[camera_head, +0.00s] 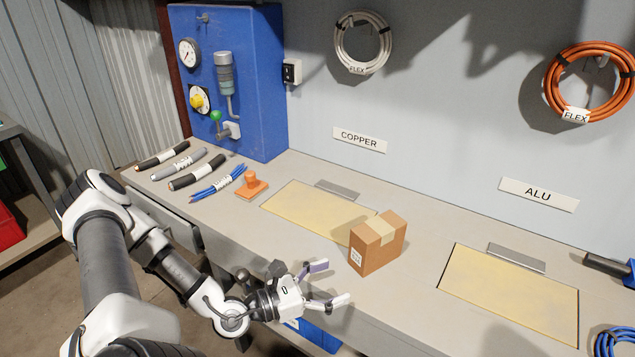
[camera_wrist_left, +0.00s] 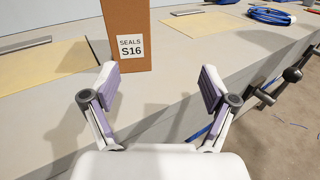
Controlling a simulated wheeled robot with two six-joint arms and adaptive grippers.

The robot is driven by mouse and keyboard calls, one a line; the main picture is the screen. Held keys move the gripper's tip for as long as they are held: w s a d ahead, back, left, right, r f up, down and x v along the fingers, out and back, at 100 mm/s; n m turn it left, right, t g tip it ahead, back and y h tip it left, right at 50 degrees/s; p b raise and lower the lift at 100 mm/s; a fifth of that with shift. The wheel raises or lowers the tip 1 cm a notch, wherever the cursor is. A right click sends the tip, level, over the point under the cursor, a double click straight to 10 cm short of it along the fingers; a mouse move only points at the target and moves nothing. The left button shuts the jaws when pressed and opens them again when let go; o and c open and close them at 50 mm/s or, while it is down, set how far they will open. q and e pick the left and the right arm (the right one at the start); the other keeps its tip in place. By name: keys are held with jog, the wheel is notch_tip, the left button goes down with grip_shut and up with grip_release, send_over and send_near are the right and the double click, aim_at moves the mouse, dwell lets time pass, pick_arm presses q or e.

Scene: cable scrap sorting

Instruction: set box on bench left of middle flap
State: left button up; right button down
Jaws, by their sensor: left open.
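A brown cardboard box (camera_head: 376,242) with pale tape on top stands upright on the grey bench. It also shows in the left wrist view (camera_wrist_left: 124,20), with a "SEALS S16" label. It stands between the yellow flap under the COPPER sign (camera_head: 298,208) and the yellow flap under the ALU sign (camera_head: 512,292), close to the COPPER flap's right end, whose corner it hides. I cannot tell which flap is the middle one. My left gripper (camera_head: 328,284) is open and empty at the bench's front edge, its fingers pointing toward the box without touching it. My right gripper is not in view.
Several cable bundles (camera_head: 188,170) and an orange stamp-like block (camera_head: 252,186) lie on the bench's left part. A blue cabinet (camera_head: 235,80) stands behind them. A blue cable coil (camera_head: 614,342) lies at the far right. Bare bench lies between the box and the ALU flap.

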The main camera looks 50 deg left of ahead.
pick_arm(q)
jog(key=s+d+f+m+g+h, duration=0.2)
jog(key=s+d+m+g+h, duration=0.15)
jog(key=d+m+g, duration=0.2)
jog(key=s+d+f+m+g+h, duration=0.3)
jog(key=s+d+m+g, duration=0.15)
jog(key=d, duration=0.25)
jog(key=s+d+f+m+g+y, duration=0.1)
jog(key=s+d+f+m+g, duration=0.1)
jog(key=s+f+m+g, duration=0.4)
jog(key=s+a+f+m+g+y, duration=0.5)
jog(key=s+a+m+g+y, duration=0.1)
jog(key=s+m+y, duration=0.15)
jog(key=w+d+f+m+t+y, duration=0.1)
jog(key=w+f+m+t+y, duration=0.2)
jog(key=m, duration=0.5)
jog(key=w+f+t, duration=0.1)
jog(key=w+t, duration=0.1)
jog(key=w, duration=0.1)
jog(key=shift+w+d+f+y, duration=0.25)
jog(key=shift+w+f+y, duration=0.05)
jog(key=shift+w, duration=0.1)
